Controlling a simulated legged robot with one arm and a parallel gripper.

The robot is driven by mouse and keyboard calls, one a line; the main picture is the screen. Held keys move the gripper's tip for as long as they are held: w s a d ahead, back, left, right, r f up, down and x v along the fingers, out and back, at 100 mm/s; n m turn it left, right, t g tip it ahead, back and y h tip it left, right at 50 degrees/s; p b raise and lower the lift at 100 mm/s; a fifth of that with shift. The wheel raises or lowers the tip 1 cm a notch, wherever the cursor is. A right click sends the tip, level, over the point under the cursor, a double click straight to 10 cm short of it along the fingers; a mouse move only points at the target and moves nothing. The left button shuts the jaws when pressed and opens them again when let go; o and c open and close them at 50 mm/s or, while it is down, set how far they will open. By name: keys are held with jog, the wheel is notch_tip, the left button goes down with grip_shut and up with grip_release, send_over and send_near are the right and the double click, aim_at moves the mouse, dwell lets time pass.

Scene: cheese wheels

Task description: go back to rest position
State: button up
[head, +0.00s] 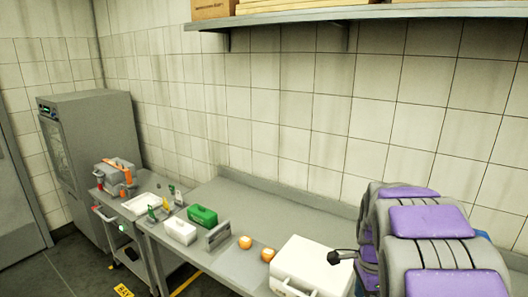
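My arm (430,225), with grey links and purple pads, fills the right side of the head view, close to the camera. I cannot make out my gripper's fingers. A small black part (340,257) sticks out to the left of the arm, above a white case, and I cannot tell what it is. Two small orange round items, perhaps cheese wheels, sit on the grey counter: the left one (245,242) and the right one (268,255), beside the white case (305,265). The arm hides the counter's right end.
A green box (202,215), a white box (180,231) and a grey upright piece (217,236) stand on the counter. A cart (110,213) with a grey-orange machine (117,172) is at left, before a tall grey cabinet (90,150). A shelf (350,18) overhangs. The counter's back strip is clear.

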jog(key=s+a+n, duration=0.3)
jog(key=s+n, duration=0.3)
jog(key=s, duration=0.4)
jog(key=s+a+n+b, duration=0.1)
jog(key=s+a+n, duration=0.3)
jog(key=s, duration=0.6)
jog(key=s+a+n+g, duration=0.1)
jog(key=s+a+n, duration=0.2)
jog(key=s+n, duration=0.5)
jog(key=shift+s+a+f+b, duration=0.15)
jog(key=shift+s+a+b, duration=0.2)
jog(key=shift+s, duration=0.7)
jog(key=shift+c, duration=0.5)
